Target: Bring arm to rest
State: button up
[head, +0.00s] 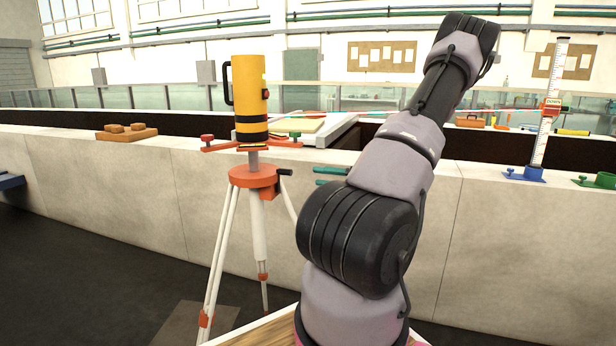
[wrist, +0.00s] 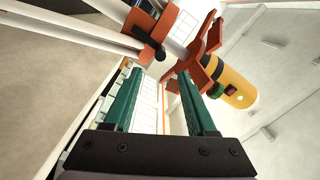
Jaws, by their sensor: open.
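My arm (head: 395,165) rises from the lower middle of the head view and bends over at the upper right. My gripper (head: 316,176) shows as two teal fingers poking out left from behind the arm, pointing toward the tripod; its body is hidden there. In the wrist view the two teal fingers (wrist: 160,75) stand apart with nothing between them. The yellow instrument (head: 248,95) stands upright on the orange-headed tripod (head: 253,176), left of my gripper. In the wrist view the instrument (wrist: 232,85) and tripod head (wrist: 147,35) appear beyond the fingertips.
A long pale wall (head: 110,185) runs behind the tripod. On its top are a wooden block with lumps (head: 127,134), a white staff in a blue base (head: 548,110) and a green-based item (head: 598,181). Dark floor (head: 70,270) lies open at left.

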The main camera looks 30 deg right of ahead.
jog(key=shift+v, duration=1.05)
jog(key=s+a+r+n+g+h, duration=0.1)
jog(key=a+r+g, duration=0.4)
jog(key=a, duration=0.5)
jog(key=s+a+r+n+g+h, duration=0.1)
jog(key=s+a+r+n+g, duration=0.15)
jog(key=a+g, duration=0.5)
jog(key=s+a+r+m+t+h, duration=0.1)
jog(key=s+a+r+t+h, duration=0.1)
jog(key=s+a+r, duration=0.3)
jog(key=s+a+r+m+t+h, duration=0.2)
jog(key=s+a+r+h, duration=0.3)
jog(key=r, duration=0.5)
jog(key=shift+s+a+t, duration=0.3)
jog(key=shift+a+t, duration=0.35)
jog(key=shift+t, duration=0.1)
